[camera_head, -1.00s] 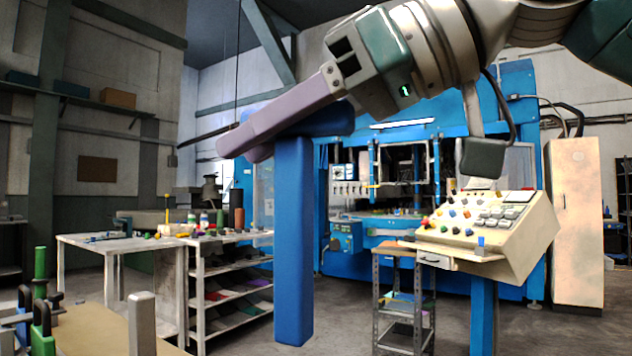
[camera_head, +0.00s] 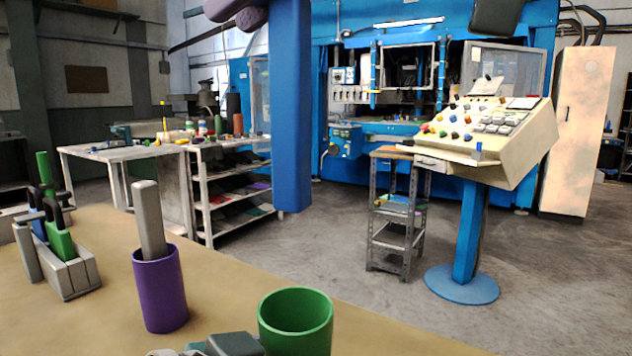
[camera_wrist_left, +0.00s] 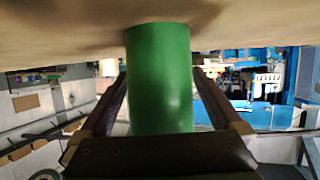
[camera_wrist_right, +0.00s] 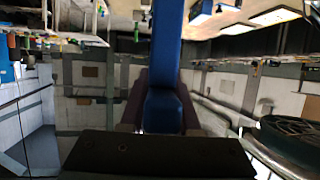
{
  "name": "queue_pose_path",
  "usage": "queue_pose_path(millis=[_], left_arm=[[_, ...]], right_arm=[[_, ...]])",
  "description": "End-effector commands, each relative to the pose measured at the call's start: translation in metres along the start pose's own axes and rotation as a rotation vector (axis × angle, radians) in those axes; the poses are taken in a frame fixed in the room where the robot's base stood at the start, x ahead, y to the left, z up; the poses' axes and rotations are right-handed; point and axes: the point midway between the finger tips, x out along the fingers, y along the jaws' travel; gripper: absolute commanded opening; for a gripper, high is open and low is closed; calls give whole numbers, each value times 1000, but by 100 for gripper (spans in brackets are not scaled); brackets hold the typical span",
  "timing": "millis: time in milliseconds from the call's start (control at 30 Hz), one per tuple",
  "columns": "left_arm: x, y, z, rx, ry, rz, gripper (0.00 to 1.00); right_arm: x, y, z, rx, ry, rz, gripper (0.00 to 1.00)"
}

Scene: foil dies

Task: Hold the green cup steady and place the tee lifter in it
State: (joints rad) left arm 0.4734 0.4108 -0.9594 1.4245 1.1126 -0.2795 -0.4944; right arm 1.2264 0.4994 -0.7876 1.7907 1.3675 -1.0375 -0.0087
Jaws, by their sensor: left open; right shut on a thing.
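The tee lifter, a blue T-shaped piece (camera_head: 290,110), hangs upright in the head view with its crossbar cut off at the top. My right gripper (camera_head: 238,12) is shut on it near the crossbar; the blue piece also fills the middle of the right wrist view (camera_wrist_right: 165,60). The green cup (camera_head: 295,325) stands on the table at the bottom, below the lifter's lower end and apart from it in the picture. My left gripper (camera_head: 218,346) is beside the cup. In the left wrist view its open fingers (camera_wrist_left: 160,95) lie either side of the cup (camera_wrist_left: 160,75).
A purple cup (camera_head: 160,290) holding a grey bar (camera_head: 149,220) stands left of the green cup. The tan table (camera_head: 225,285) is bare between. A control console (camera_head: 490,140) stands beyond.

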Motion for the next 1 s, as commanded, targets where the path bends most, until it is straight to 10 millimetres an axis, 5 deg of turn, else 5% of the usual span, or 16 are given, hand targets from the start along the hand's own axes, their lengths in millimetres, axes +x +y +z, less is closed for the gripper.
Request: queue_pose_path(millis=[367, 1000], left_arm=[[4, 0, -1, 1, 1, -1, 99], [4, 0, 0, 1, 0, -1, 27]], right_arm=[[0, 0, -2, -1, 4, 0, 0], [0, 0, -2, -1, 4, 0, 0]])
